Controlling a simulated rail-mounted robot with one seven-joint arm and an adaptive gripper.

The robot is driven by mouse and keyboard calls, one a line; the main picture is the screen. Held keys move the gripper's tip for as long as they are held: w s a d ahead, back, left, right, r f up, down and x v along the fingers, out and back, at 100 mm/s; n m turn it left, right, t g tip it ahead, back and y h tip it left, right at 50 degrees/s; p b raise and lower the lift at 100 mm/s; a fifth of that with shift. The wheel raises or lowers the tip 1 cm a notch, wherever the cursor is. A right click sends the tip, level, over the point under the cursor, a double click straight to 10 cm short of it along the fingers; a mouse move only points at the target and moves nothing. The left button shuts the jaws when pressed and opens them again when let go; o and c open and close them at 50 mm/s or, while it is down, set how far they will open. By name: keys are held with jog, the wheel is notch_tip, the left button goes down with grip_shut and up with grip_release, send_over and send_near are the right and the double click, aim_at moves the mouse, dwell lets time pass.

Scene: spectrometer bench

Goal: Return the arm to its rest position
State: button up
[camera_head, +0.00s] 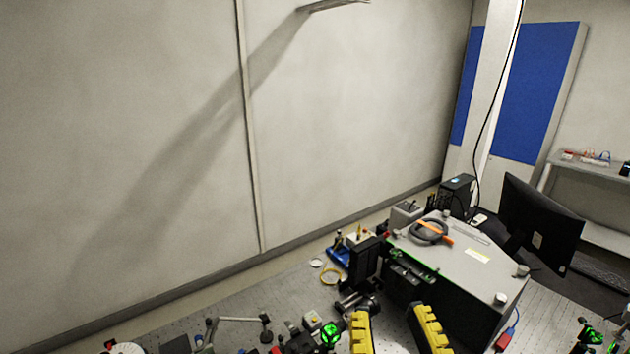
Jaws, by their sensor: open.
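My gripper (390,312) shows at the bottom edge of the head view, right of centre. Its two fingers with ribbed yellow pads stand apart, open, with nothing seen held between them. The fingers appear in front of the grey and black instrument box (468,258); whether they touch anything cannot be told. The rest of my arm is out of view below.
The optical bench (290,293) carries several small mounts and a black upright part (364,262) close to the gripper. A headphone-like ring (430,232) lies on the box. A monitor (540,222) stands at right. The wall (150,150) is bare at left.

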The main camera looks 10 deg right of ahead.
jog(key=s+a+r+t+y, duration=0.1)
jog(key=s+a+r+t, duration=0.15)
jog(key=a+r, duration=0.35)
notch_tip(320, 180, up, 15)
jog(key=d+p, duration=0.1)
jog(key=p, duration=1.5)
jog(key=shift+w+r+g, duration=0.2)
jog(key=shift+g, duration=0.25)
